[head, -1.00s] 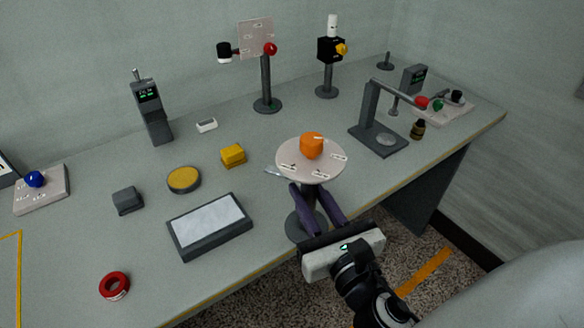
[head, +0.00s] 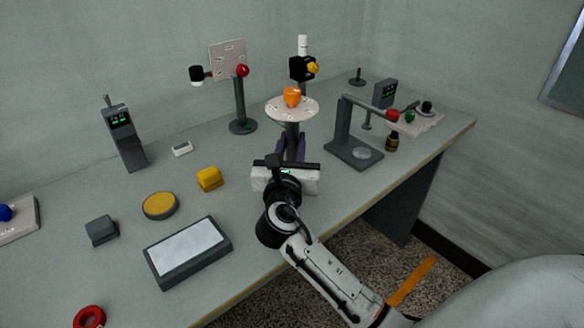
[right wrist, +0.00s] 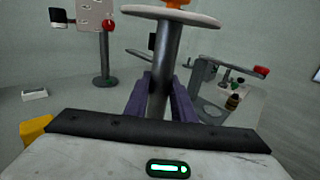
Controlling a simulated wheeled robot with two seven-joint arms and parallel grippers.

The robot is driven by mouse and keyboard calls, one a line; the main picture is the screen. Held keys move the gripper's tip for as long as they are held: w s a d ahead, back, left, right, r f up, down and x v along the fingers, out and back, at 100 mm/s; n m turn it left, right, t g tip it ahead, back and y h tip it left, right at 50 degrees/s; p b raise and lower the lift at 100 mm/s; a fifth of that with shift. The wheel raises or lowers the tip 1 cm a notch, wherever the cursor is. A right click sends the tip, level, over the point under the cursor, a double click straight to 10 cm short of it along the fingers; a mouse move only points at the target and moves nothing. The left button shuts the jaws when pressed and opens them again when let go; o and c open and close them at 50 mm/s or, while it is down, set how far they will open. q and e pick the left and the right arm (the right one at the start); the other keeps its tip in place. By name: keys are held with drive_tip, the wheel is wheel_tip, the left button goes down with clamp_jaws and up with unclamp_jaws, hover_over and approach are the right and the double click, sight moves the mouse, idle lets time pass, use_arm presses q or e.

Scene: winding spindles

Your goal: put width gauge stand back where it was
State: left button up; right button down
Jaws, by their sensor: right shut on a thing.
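The width gauge stand, which I take to be the dark post with a round, pale, labelled plate (head: 279,109) and an orange piece (head: 292,97) on top, is upright in my right gripper (head: 291,147). The gripper's purple fingers are shut on the post, below the plate. My left gripper is not in view.
A panel stand (head: 240,100) and a black-headed stand (head: 303,70) are behind. A dark arched stand (head: 345,148) and a small bottle (head: 391,142) are close on the right. A yellow block (head: 209,178) and framed plate (head: 188,254) are left. Bare table lies in front.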

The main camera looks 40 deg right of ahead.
sight(292, 159)
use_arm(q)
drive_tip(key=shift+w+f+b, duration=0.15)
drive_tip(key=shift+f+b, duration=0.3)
use_arm(e)
drive_tip(key=shift+f, duration=2.3)
drive_tip(key=shift+f, duration=0.1)
drive_tip(key=c, duration=1.5)
unclamp_jaws()
drive_tip(key=shift+f, duration=0.1)
